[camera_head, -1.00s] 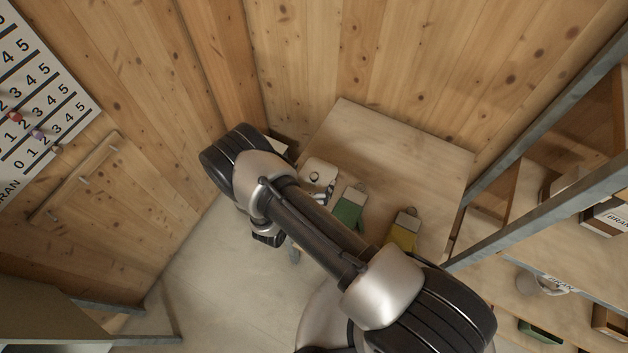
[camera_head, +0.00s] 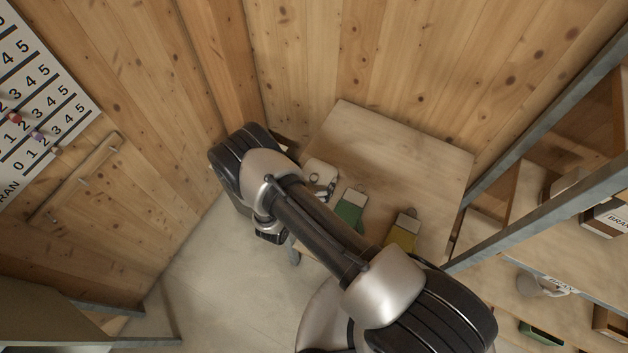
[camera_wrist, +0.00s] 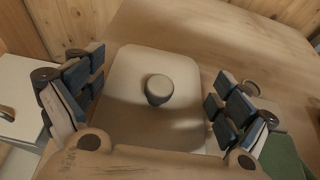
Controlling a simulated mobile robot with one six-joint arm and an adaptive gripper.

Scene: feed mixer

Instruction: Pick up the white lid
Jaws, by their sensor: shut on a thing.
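The white lid (camera_wrist: 126,75) is a pale, rounded square plate with a round knob (camera_wrist: 159,88) in its middle. It lies between the two padded fingers of my gripper (camera_wrist: 157,105) in the wrist view, one finger at its left side and one at its right. My gripper is shut on it. In the head view the lid (camera_head: 322,172) shows partly at the left side of the table, with my arm covering the rest. I cannot tell whether it is clear of the tabletop.
The wooden table (camera_head: 400,150) has free room at the back. A metal-framed shelf (camera_head: 545,130) stands on the right, and wooden walls close in behind.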

